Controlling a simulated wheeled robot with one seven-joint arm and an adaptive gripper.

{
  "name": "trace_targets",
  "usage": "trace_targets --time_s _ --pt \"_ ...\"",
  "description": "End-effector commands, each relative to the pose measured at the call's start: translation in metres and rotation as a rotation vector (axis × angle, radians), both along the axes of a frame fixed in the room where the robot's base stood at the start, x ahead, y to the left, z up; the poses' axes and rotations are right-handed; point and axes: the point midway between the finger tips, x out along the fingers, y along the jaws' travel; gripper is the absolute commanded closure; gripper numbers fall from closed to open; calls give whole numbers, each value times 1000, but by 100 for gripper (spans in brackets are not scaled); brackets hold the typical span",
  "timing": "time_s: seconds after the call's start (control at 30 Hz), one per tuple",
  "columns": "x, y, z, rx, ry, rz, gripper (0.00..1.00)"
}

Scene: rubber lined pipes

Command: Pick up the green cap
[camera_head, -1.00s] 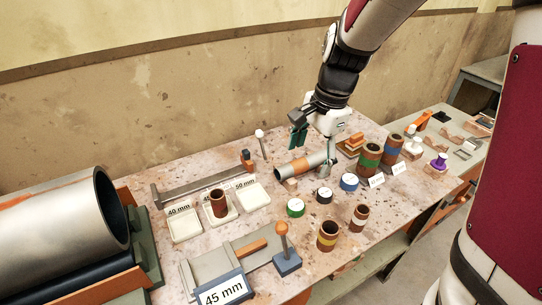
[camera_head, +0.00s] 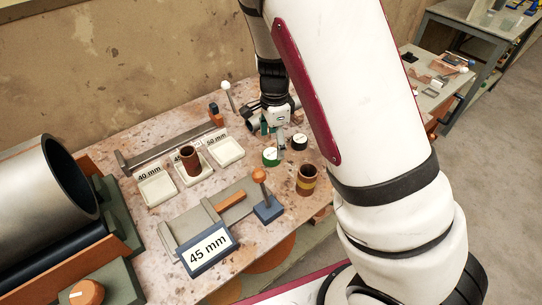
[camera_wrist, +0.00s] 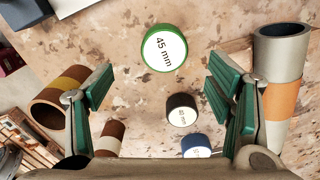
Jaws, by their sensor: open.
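The green cap (camera_wrist: 164,47) has a white top marked 45 mm and stands on the stone-patterned tabletop. In the wrist view it is at the top middle, beyond the fingertips. In the head view the green cap (camera_head: 270,156) is just in front of my gripper (camera_head: 273,130). The cap is apart from both fingers. The gripper's fingers are partly hidden in the head view.
A black cap (camera_wrist: 182,110) and a blue cap (camera_wrist: 196,145) stand close by. A grey pipe with an orange band (camera_wrist: 283,95) is beside the right finger; a yellow-banded brown sleeve (camera_wrist: 62,95) is beside the left. Labelled white trays (camera_head: 227,151) lie left of the cap.

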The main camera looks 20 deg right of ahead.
Motion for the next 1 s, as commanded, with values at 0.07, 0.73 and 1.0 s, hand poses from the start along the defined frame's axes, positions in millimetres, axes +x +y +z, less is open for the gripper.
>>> trace_targets --time_s 0.07,0.73,1.0 --pt "0 0 -5 0 0 0 26" --pt "5 6 -58 1 -2 1 26" --pt "5 6 -57 1 -2 1 69"
